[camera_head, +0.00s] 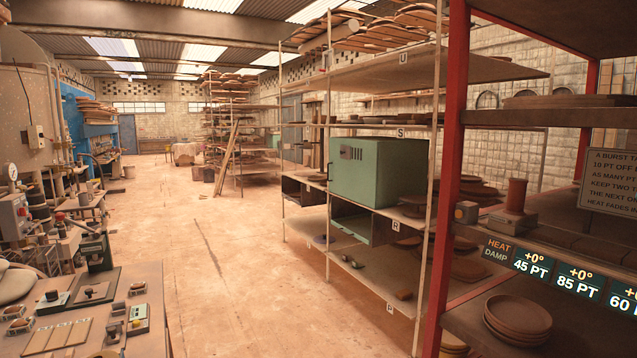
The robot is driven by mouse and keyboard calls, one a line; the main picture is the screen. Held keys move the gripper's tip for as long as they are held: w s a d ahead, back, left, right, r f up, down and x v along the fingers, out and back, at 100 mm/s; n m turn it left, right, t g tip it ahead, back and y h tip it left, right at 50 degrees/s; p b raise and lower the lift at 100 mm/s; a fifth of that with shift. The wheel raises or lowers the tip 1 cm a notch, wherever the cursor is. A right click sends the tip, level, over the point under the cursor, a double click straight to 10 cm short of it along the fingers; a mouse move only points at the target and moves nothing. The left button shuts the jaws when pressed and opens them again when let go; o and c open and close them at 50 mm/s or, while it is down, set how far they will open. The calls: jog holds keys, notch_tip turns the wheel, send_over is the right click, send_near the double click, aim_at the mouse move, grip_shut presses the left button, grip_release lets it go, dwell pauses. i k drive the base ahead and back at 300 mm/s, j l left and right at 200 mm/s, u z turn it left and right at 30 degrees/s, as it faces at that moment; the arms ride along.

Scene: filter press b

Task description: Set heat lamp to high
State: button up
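I cannot single out a heat lamp for certain. On the right, a red-framed shelf bears a small grey box with a round knob-like front (466,212). Beside it stands a red cylinder on a grey base (515,197); I cannot tell what it is. Below them, a label strip reads HEAT and DAMP (498,250), followed by dark panels (531,263) with "+0°" and "45 PT", "85 PT" and a cut-off "60". No high setting can be read. My gripper does not show in this view.
A green cabinet (377,172) stands on the middle rack. A sign (612,180) is cut off at the right edge. Stacked brown plates (517,318) sit on the lower right shelf. A bench with small control boxes (137,318) is at left. The floor (235,265) between is clear.

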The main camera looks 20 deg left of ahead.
aim_at(305, 145)
jog(key=i+j+u, duration=0.45)
jog(key=i, duration=0.2)
jog(key=i+j+u, duration=0.3)
jog(key=i, duration=0.6)
jog(key=i+u, duration=0.3)
jog(key=i, duration=0.6)
jog(key=i+z, duration=0.15)
jog(key=i, duration=0.85)
jog(key=i+j+z, duration=0.1)
jog(key=i, duration=0.9)
jog(key=i+j, duration=0.8)
jog(key=j, duration=0.15)
jog(key=i+j+z, duration=0.1)
jog(key=i+j, duration=0.7)
jog(key=j, duration=0.15)
jog(key=i+j, duration=0.4)
jog(key=i+j+z, duration=0.1)
jog(key=i+j, duration=0.3)
jog(key=j, duration=0.2)
jog(key=i+j, duration=0.35)
jog(key=j, duration=0.2)
jog(key=i+j, duration=0.35)
jog(key=j, duration=0.2)
jog(key=i+l+z, duration=0.05)
